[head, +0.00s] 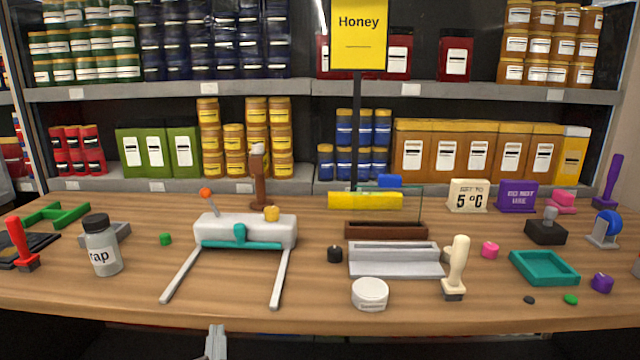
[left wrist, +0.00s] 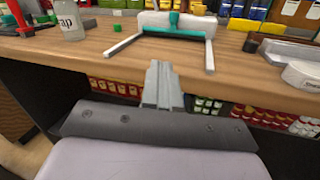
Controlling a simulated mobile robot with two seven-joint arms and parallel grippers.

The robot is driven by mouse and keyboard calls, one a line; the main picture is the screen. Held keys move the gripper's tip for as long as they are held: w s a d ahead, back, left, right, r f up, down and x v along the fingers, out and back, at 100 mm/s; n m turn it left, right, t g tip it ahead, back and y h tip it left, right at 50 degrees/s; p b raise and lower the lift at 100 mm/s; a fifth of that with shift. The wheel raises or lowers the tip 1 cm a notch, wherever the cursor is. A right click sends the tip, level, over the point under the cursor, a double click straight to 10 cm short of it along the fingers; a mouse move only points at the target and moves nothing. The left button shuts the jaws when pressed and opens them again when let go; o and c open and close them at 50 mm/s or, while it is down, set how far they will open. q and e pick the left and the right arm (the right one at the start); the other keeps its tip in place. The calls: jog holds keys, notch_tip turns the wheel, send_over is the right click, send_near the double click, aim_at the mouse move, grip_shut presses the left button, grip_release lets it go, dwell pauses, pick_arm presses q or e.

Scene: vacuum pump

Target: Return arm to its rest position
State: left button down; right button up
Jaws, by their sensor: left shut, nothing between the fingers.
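My left gripper (head: 216,342) shows at the bottom edge of the head view, in front of and below the table's front edge. In the left wrist view its fingers (left wrist: 163,84) lie together, shut and empty, pointing toward the table. The vacuum pump (head: 245,231) stands on the wooden table (head: 330,298), with a white body, a teal bar, an orange-knobbed lever and two pale legs reaching forward. It also shows in the left wrist view (left wrist: 180,22), beyond my fingertips and apart from them. My right gripper is in neither view.
A grey bottle (head: 102,250) stands left of the pump. A round white tin (head: 370,293), a cream-handled stamp (head: 457,265) and a teal tray (head: 544,267) stand to the right. Shelves of tins and boxes are behind the table. Open space lies before its front edge.

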pick_arm(q)
jog(key=a+f+m+t, duration=0.15)
jog(key=a+m, duration=0.25)
jog(key=a, duration=0.7)
notch_tip(320, 180, down, 10)
jog(key=s+a+n+g+h, duration=0.1)
jog(key=s+n+g, duration=0.25)
jog(key=n, duration=0.25)
jog(key=s+a+f+n+g+h, duration=0.1)
jog(key=s+f+n+g+h, duration=0.2)
jog(key=s+f+n, duration=0.7)
jog(key=s+a+f+n+g+h, duration=0.25)
jog(key=s+f+n, duration=0.2)
jog(key=n, duration=1.05)
jog(key=s+d+r+n+p, duration=0.1)
jog(key=d+n, duration=0.4)
jog(key=d, duration=0.6)
jog(key=shift+s+r+n+p, duration=0.15)
jog(key=shift+r+n+p, duration=0.15)
jog(key=shift+r+p, duration=0.3)
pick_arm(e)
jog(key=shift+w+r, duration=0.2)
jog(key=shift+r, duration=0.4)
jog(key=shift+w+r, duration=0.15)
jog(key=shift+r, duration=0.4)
